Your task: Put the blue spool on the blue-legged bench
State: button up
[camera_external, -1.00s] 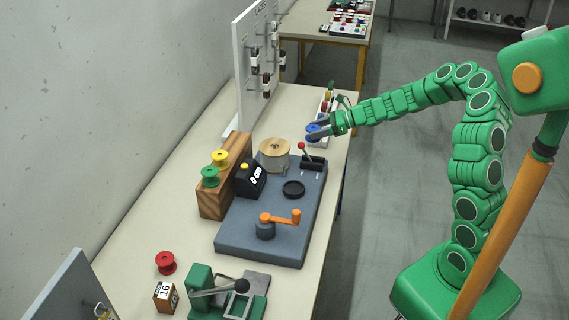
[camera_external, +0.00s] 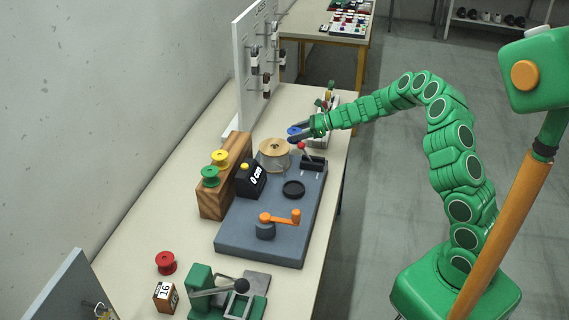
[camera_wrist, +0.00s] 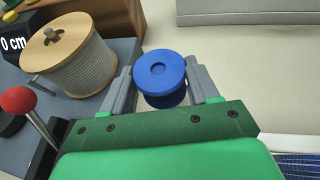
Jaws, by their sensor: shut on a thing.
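The blue spool (camera_external: 293,130) is between the fingers of my gripper (camera_external: 297,134), above the near cream-topped bench (camera_external: 180,228) beside the cable drum. In the wrist view the blue spool (camera_wrist: 160,76) is upright, with a grey finger on each side; my gripper (camera_wrist: 162,88) is shut on it. A far table (camera_external: 352,40) has wooden-orange legs.
A wooden cable drum (camera_external: 273,154), a red-knobbed lever (camera_external: 302,147) and an orange crank (camera_external: 281,217) are on a grey base plate (camera_external: 235,240). A wood block (camera_external: 212,197) holds green and yellow spools. A red spool (camera_external: 165,263) stands near the front. A pegboard (camera_external: 243,75) rises behind.

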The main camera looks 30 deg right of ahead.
jog(key=shift+w+a+f, duration=0.1)
jog(key=shift+w+f, duration=0.5)
jog(key=shift+f, duration=0.15)
jog(key=shift+w+a+f, duration=0.1)
jog(key=shift+w+f, duration=0.45)
jog(key=shift+f, duration=0.2)
jog(key=shift+w+f, duration=0.1)
jog(key=shift+f, duration=1.4)
jog(key=shift+f, duration=0.1)
jog(key=o, duration=1.1)
jog(key=shift+c, duration=0.2)
